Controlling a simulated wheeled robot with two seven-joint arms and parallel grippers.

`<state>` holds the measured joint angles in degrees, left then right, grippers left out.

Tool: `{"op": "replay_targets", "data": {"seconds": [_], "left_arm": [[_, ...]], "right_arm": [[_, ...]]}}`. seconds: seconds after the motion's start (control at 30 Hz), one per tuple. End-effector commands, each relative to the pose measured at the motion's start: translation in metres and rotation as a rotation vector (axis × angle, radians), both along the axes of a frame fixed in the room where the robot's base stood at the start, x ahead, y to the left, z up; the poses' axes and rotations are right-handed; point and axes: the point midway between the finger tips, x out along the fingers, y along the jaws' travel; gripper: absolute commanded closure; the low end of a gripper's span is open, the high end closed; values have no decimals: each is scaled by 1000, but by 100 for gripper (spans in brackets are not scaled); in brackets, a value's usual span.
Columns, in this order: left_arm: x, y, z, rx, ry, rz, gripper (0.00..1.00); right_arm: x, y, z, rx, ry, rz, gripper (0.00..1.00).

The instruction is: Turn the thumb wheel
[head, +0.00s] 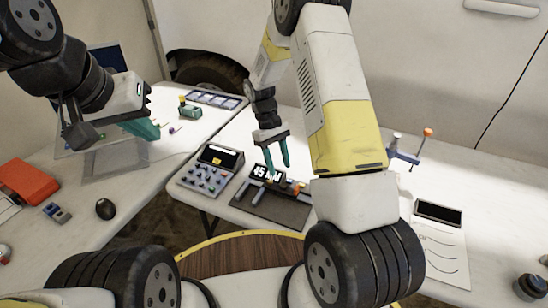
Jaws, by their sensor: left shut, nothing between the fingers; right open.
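A black device (278,212) with a white-lettered display (264,173) lies flat on the middle table. Grey bars and a small orange part (297,188) sit on it; its right side is partly hidden behind my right arm. I cannot pick out the thumb wheel for certain at this size. My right gripper (278,166) points down with its teal fingers apart and empty, above the back of this device. Contact with it cannot be judged. My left gripper (150,130) is shut and empty, off to the left over a clear stand (115,160), away from the device.
A grey keypad unit (208,170) stands close left of the device. A blue clamp-like tool with an orange knob (428,132) and a paper sheet (440,250) are to the right. A black mouse (105,208) and red box (27,183) lie on the left table.

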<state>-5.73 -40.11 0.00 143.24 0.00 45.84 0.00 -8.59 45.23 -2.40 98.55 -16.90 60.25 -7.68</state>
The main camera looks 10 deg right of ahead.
Motion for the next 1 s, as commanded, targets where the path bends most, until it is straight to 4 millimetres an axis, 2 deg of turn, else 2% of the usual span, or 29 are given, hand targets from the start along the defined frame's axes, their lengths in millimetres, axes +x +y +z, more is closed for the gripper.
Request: {"op": "replay_targets", "data": {"seconds": [0.1, 0.2, 0.47, 0.67, 0.83, 1.0], "left_arm": [[0, 0, 0, 0, 0, 0, 100], [0, 0, 0, 0, 0, 0, 100], [0, 0, 0, 0, 0, 0, 100], [0, 0, 0, 0, 0, 0, 100], [0, 0, 0, 0, 0, 0, 100], [0, 0, 0, 0, 0, 0, 100]], "right_arm": [[5, 2, 13, 0, -1, 0, 55], [7, 3, 18, -1, 0, 0, 55], [7, 4, 19, 0, 1, 0, 55], [6, 12, 19, -1, 0, 196, 55], [3, 8, 7, 0, 2, 203, 55], [-6, 2, -19, 0, 3, 202, 55]]}}
